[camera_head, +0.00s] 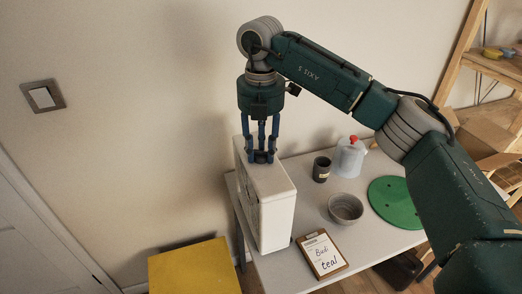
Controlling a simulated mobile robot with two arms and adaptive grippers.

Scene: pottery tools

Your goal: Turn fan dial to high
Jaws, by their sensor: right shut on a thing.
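The fan is a white box-shaped unit (277,212) standing upright at the left end of the table. My right gripper (262,155) comes down from above onto the fan's top face. Its fingers are shut on a small dark dial (261,158) there. The fingers hide most of the dial, so its setting and any markings cannot be read. My left gripper is not in view.
The white table (375,241) also holds a dark cup (321,169), a pale jug with a red cap (349,157), a grey bowl (345,208), a green disc (396,202) and a clipboard (322,254). A yellow block (194,268) stands left of the table.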

